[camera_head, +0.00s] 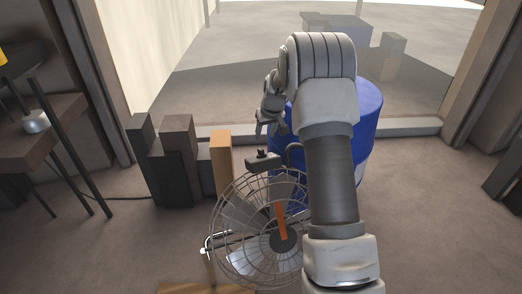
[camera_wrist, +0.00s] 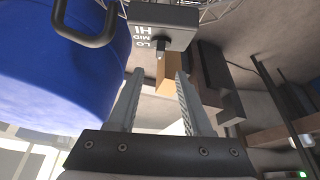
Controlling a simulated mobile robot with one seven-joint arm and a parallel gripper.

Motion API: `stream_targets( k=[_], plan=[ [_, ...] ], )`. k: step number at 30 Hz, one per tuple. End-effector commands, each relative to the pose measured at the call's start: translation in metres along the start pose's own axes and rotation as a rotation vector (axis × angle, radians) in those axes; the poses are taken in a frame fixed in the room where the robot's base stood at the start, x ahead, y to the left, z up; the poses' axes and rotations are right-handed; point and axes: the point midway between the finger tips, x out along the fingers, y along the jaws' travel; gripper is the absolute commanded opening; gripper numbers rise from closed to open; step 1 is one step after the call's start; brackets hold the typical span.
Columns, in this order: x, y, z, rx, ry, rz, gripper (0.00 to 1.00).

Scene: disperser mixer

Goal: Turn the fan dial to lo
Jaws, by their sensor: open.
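The wire-cage fan (camera_head: 240,225) stands on the floor in the lower middle of the head view. Its dark control box (camera_head: 264,162) sits at the top of the cage, with a small black dial (camera_head: 261,153) on it. Which label the dial points to I cannot tell. My gripper (camera_head: 268,130) is open and empty just above the box. In the wrist view its two fingers (camera_wrist: 159,76) point toward the dial, one on each side, apart from it.
A blue barrel (camera_head: 369,105) stands behind the fan, partly hidden by my arm; it is close on the left in the wrist view (camera_wrist: 60,70). Dark and tan blocks (camera_head: 176,165) stand left of the fan. A table (camera_head: 40,125) is at the far left.

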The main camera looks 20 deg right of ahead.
Motion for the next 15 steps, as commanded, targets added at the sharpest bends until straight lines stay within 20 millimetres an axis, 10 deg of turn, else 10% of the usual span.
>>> stream_targets(
  k=[15],
  plan=[
    [0.094,-0.001,0.0,-0.001,0.001,0.0,0.5]
  ],
)
